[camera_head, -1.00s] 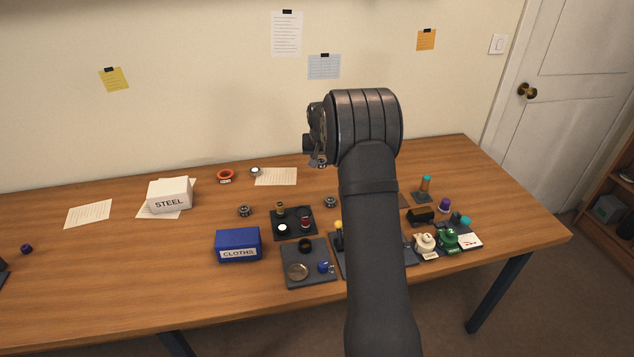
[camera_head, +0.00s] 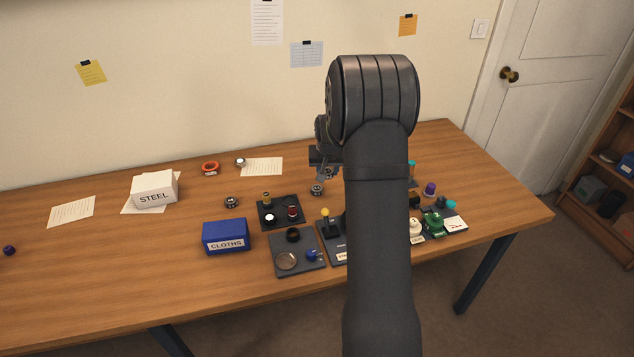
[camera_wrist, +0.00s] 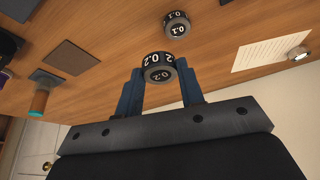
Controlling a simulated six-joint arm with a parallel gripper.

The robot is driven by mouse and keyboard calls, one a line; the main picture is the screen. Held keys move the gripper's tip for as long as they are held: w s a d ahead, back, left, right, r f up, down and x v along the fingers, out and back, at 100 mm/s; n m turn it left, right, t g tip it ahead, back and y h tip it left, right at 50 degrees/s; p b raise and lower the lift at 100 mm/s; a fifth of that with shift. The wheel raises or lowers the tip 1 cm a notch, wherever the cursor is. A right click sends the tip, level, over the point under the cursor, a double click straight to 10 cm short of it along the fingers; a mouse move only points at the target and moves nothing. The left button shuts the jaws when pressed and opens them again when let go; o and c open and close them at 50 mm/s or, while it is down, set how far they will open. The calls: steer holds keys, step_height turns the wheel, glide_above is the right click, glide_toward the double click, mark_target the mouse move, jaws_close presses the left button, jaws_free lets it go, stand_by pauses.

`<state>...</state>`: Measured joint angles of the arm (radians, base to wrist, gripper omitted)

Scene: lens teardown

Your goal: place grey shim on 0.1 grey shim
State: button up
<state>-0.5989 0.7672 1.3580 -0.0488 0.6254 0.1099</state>
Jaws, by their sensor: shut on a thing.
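My gripper (camera_wrist: 158,80) is shut on a dark grey ring-shaped shim marked 0.2 (camera_wrist: 158,66), held between its two blue fingers in the wrist view. In the head view my gripper (camera_head: 325,168) hangs above the table, partly hidden by my arm, with the held shim (camera_head: 328,174) at its tip. The grey shim marked 0.1 (camera_wrist: 177,24) lies flat on the table, just beyond the held shim in the wrist view. It also shows in the head view (camera_head: 317,190), slightly nearer than the gripper. The two shims look apart.
Another grey ring (camera_head: 231,202) lies to the left. A dark tray (camera_head: 268,222) with small parts, a blue CLOTHS box (camera_head: 225,238) and a white STEEL box (camera_head: 154,189) stand left of my arm. A paper sheet (camera_head: 262,166) lies behind. Table around the 0.1 shim is clear.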

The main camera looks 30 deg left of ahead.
mark_target(317, 186)
steer(key=a+f, duration=0.2)
steer(key=a, duration=0.1)
steer(key=shift+s+a, duration=0.15)
steer(key=shift+a, duration=0.1)
steer(key=shift+f, duration=2.05)
steer(key=shift+f, duration=0.2)
steer(key=o, duration=1)
steer(key=shift+r, duration=0.1)
steer(key=v, duration=1.2)
